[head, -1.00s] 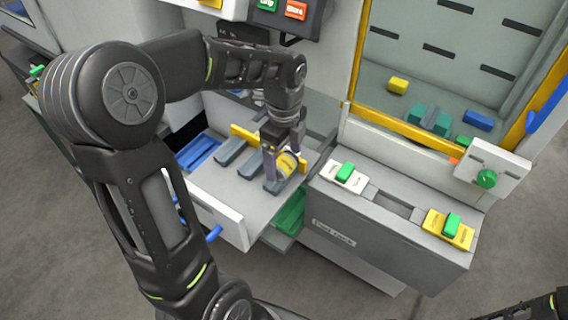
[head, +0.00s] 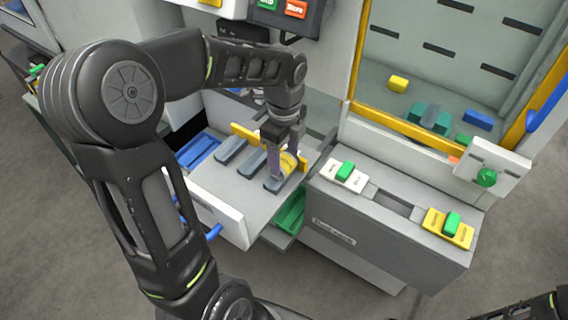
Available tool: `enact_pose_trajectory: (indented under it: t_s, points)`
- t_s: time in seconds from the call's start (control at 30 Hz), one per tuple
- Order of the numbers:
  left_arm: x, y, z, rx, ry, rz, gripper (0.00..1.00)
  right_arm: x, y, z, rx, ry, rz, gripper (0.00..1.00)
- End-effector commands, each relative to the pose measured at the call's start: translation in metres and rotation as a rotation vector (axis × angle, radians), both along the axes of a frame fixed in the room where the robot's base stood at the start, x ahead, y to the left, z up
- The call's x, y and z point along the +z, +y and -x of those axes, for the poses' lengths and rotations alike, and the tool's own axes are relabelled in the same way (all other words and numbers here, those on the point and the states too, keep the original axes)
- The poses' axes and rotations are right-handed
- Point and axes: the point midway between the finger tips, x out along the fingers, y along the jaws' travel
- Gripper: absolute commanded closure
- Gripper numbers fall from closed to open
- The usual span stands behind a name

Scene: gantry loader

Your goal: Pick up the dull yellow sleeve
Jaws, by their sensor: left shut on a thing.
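The dull yellow sleeve (head: 289,163) is at the right-hand grey cradle in the pulled-out drawer (head: 232,187). My left gripper (head: 283,168) points down with its fingers around the sleeve and is shut on it. The fingers hide part of the sleeve. I cannot tell whether the sleeve still touches the cradle (head: 279,186). My right gripper is not in view.
A yellow strip (head: 244,134) stands behind. A grey bench (head: 390,226) with white and yellow blocks is to the right. A windowed bay holds loose parts.

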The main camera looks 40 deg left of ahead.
Motion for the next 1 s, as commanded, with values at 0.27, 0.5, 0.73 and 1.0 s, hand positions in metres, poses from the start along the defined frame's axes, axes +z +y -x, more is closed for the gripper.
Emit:
enact_pose_trajectory:
  t_s: [0.27,0.5,0.73,1.0]
  points:
    - [0.0,0.0,0.0,0.0,0.0,0.0,0.74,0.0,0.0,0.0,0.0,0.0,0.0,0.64]
    - [0.0,0.0,0.0,0.0,0.0,0.0,0.94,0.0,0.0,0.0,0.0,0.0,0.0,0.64]
    - [0.001,0.0,0.0,0.0,-0.001,0.0,0.97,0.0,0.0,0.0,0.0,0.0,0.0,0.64]
    - [0.02,0.0,-0.001,0.0,-0.005,0.0,0.98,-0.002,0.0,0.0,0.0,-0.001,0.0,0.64]
